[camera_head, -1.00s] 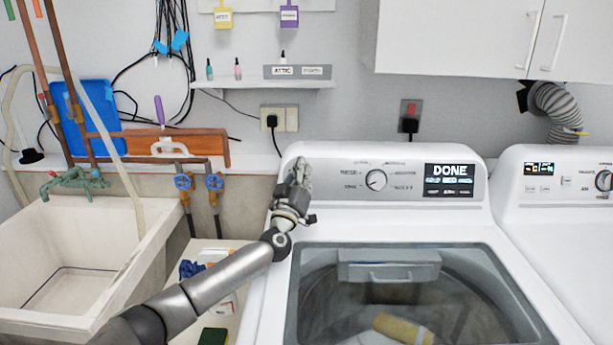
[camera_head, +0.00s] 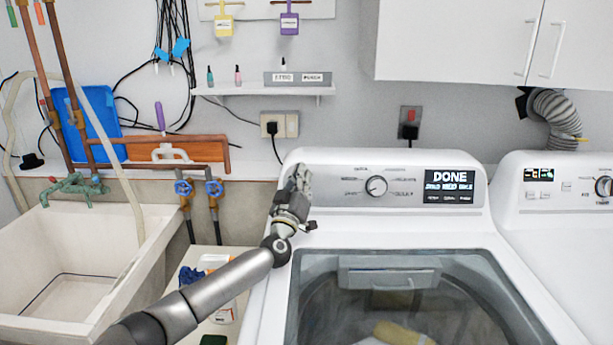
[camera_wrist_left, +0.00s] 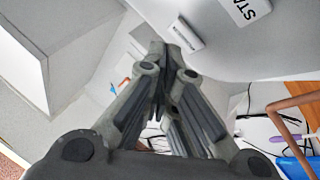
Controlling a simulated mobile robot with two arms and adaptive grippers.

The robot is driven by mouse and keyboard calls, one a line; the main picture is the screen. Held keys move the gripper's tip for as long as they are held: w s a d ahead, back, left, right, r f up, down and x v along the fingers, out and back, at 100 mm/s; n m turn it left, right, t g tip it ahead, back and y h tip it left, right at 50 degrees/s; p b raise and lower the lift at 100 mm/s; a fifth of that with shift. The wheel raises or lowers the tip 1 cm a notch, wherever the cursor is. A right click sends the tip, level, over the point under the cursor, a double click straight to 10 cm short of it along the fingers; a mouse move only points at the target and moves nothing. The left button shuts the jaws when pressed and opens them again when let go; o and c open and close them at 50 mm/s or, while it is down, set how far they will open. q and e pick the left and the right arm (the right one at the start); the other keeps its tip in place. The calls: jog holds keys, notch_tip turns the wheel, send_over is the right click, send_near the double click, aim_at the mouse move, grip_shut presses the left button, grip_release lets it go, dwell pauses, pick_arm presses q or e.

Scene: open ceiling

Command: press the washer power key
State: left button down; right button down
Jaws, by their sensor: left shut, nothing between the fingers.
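The white washer (camera_head: 262,300) stands in the middle of the head view, with a grey control panel (camera_head: 410,213) at its back. The panel has a round dial (camera_head: 376,186) and a dark display (camera_head: 449,187) reading DONE. My left gripper (camera_head: 301,178) is shut and empty, in front of the panel's left end. It hides that part, and I cannot make out a power key there. In the left wrist view, the shut fingers (camera_wrist_left: 160,75) point toward a pale raised key (camera_wrist_left: 184,34) and a white label (camera_wrist_left: 247,10) starting "STA". Whether they touch anything is unclear. My right gripper is out of view.
A dryer (camera_head: 560,240) stands right of the washer. A sink (camera_head: 150,265) and pipes are at the left. A small shelf (camera_head: 265,90) and a plugged socket (camera_head: 278,125) are above the panel. A cabinet (camera_head: 450,45) hangs at upper right.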

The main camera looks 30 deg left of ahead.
pick_arm(q)
jog(key=shift+w, duration=0.1)
dwell(0.4)
jog(key=shift+w+a+f, duration=0.15)
jog(key=shift+w+a, duration=0.1)
jog(key=shift+w, duration=0.05)
jog(key=shift+w, duration=0.1)
dwell(0.4)
jog(key=shift+s+d+r+p, duration=0.25)
jog(key=shift+s+p, duration=0.3)
jog(key=shift+p, duration=0.35)
jog(key=s+d+r+p, duration=0.2)
jog(key=s+d+p, duration=0.1)
jog(key=p, duration=0.4)
jog(key=shift+s, duration=0.9)
